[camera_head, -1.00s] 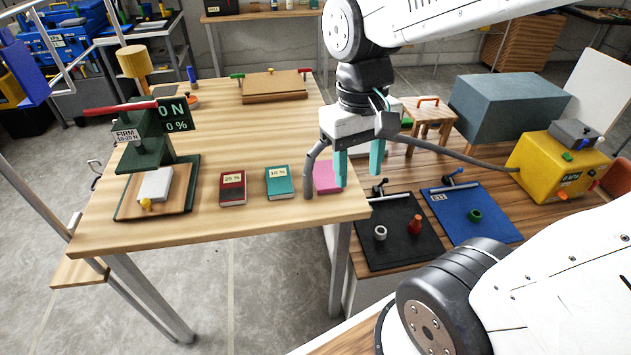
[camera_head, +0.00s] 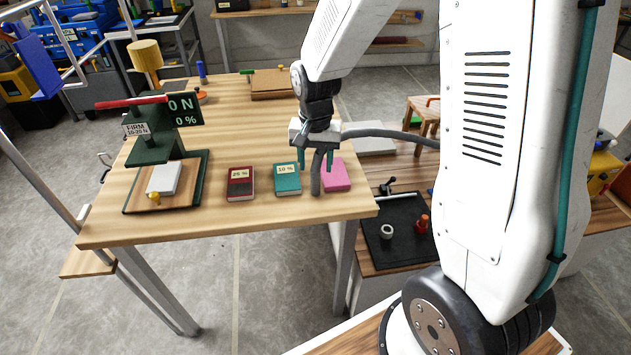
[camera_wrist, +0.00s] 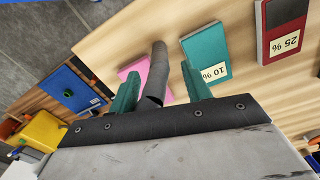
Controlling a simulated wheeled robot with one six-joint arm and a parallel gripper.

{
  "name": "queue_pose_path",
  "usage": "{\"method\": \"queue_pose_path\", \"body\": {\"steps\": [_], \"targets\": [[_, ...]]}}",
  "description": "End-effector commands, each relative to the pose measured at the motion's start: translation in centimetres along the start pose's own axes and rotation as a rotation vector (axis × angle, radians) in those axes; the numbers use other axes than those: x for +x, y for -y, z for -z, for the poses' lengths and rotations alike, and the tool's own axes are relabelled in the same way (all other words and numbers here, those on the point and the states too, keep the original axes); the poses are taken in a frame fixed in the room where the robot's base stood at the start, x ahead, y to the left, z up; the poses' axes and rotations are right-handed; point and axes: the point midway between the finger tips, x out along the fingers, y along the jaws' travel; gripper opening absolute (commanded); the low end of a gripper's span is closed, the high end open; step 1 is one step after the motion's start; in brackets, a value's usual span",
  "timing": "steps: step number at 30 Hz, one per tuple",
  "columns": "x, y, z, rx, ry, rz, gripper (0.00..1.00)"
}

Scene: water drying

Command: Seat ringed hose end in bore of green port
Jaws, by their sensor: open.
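The dark grey hose (camera_head: 316,182) hangs down at the front right of the wooden table, just left of the pink block. It also shows in the wrist view (camera_wrist: 155,75). I cannot make out a ring on its end. My gripper (camera_head: 315,164) is open, with its teal fingers on either side of the hose; in the wrist view the hose lies between the two fingers (camera_wrist: 159,75), with a gap at the right finger. The green port (camera_wrist: 68,92) is a small spot on the blue board (camera_wrist: 80,80); my arm hides it in the head view.
A pink block (camera_head: 336,175), a teal book (camera_head: 287,179) and a red book (camera_head: 240,184) lie near the hose. A black board (camera_head: 385,248) holds a white ring (camera_head: 386,231) and a red piece (camera_head: 422,224). The yellow box (camera_wrist: 42,132) is partly visible.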

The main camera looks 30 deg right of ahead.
Motion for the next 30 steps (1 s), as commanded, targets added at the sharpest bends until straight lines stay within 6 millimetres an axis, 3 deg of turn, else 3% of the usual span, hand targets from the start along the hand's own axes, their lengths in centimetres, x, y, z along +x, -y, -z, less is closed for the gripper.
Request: {"method": "queue_pose_path", "body": {"steps": [9,18,23,24,30], "targets": [[4.5,0.0,-0.2,-0.002,0.002,-0.001,0.48],[4.9,0.0,-0.2,-0.002,0.001,0.000,0.48],[4.9,0.0,-0.2,-0.002,0.001,0.000,0.04],[4.9,0.0,-0.2,-0.002,0.001,0.000,0.00],[4.9,0.0,-0.2,-0.002,0.001,0.000,0.00]]}}
